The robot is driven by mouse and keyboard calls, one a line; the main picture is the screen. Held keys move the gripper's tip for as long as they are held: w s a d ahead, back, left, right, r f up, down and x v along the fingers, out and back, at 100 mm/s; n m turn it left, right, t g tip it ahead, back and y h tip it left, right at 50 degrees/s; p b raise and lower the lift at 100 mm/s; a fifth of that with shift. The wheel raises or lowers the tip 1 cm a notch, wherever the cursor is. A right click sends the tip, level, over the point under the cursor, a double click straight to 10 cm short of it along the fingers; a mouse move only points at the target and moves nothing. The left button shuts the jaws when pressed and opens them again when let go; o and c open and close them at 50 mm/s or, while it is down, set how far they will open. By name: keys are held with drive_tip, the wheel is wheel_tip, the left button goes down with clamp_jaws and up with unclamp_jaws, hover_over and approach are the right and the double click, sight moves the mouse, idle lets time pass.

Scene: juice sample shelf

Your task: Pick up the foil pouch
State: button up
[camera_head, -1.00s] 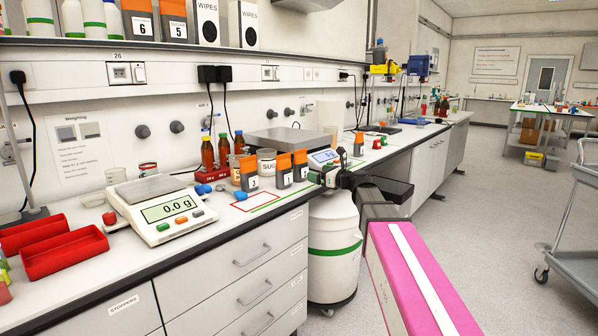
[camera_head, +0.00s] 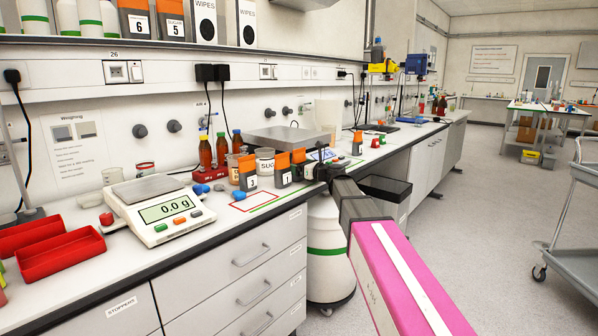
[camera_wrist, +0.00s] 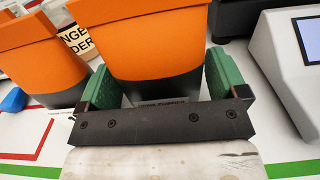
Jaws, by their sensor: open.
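An orange-topped, dark-bottomed foil pouch (camera_wrist: 148,45) stands upright between the two green fingers of my gripper (camera_wrist: 160,68) in the wrist view. My gripper is open, with a finger at each side of the pouch. I cannot tell whether the fingers touch it. In the head view this pouch (camera_head: 298,157) is partly hidden by my gripper (camera_head: 314,172) on the bench. Beside it stand similar pouches labelled 1 (camera_head: 283,171) and 3 (camera_head: 249,173). A neighbouring pouch (camera_wrist: 42,50) is close to the left finger in the wrist view.
A scale reading 0.0 g (camera_head: 159,210) and red trays (camera_head: 60,250) are at the left. A device with a screen (camera_wrist: 292,70) is close to the right finger. Another pouch (camera_head: 357,145) stands farther right.

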drive_tip(key=shift+x, duration=1.1)
drive_tip(key=c, duration=0.8)
drive_tip(key=shift+r, duration=0.15)
